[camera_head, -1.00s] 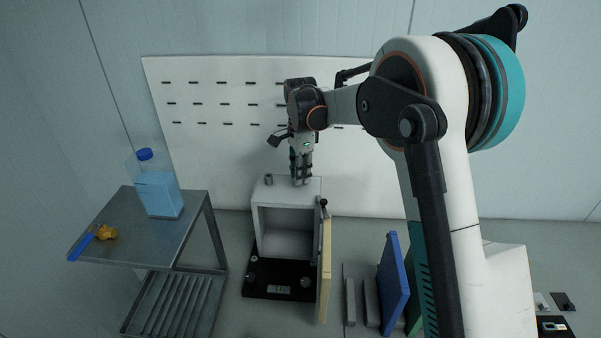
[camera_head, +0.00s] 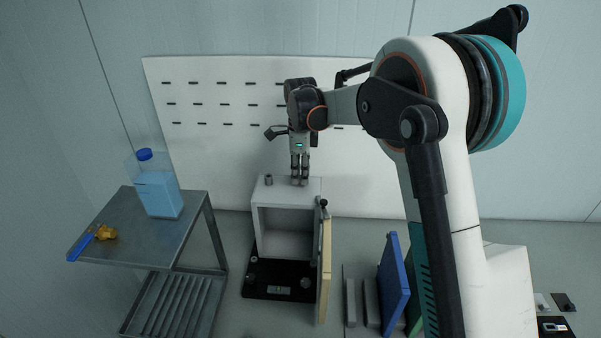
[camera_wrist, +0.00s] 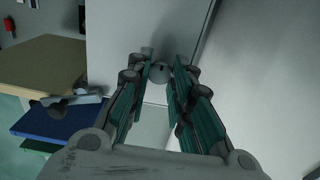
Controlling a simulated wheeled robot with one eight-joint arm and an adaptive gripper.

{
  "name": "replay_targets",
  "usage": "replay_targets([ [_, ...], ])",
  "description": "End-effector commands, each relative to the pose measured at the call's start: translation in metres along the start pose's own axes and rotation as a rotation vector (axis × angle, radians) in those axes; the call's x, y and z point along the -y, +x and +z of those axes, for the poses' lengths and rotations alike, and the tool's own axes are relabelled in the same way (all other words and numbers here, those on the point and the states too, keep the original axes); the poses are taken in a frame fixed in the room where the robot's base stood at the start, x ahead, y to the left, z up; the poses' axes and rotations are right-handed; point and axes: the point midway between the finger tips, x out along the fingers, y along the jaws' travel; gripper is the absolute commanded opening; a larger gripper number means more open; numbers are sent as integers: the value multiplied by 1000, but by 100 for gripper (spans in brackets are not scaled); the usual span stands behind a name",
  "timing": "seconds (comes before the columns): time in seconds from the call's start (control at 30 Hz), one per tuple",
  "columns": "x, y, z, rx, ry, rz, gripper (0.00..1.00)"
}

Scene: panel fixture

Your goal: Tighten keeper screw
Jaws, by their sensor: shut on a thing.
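The keeper screw shows in the wrist view as a small round grey head (camera_wrist: 160,73) with a dark slot, between my fingertips. My gripper (camera_head: 300,182) points straight down at the top of the white open-fronted box (camera_head: 257,222), near its back right. In the wrist view my gripper (camera_wrist: 161,66) is closed in at the tips around the screw head. In the head view the fingers hide the screw. The yellow door panel (camera_head: 325,270) stands along the box's right side, swung out toward the front, with a dark knob (camera_head: 323,203) at its top.
A small grey post (camera_head: 268,180) stands on the box's top left. The box sits on a black base (camera_head: 260,290) with a small display. Blue (camera_head: 392,280) and green panels stand in a rack at right. A metal cart (camera_head: 130,245) at left holds a blue-capped bottle (camera_head: 158,190).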

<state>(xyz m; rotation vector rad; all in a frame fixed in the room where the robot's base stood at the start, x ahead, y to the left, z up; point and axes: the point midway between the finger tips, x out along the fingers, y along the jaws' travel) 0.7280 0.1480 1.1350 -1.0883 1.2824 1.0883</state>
Motion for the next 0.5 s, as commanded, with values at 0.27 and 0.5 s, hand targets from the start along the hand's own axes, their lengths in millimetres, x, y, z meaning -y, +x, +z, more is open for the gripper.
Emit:
replay_targets([
  [0.27, 1, -1, 0, 1, 0, -3, 25],
  [0.5, 0, 0, 0, 1, -1, -1, 42],
])
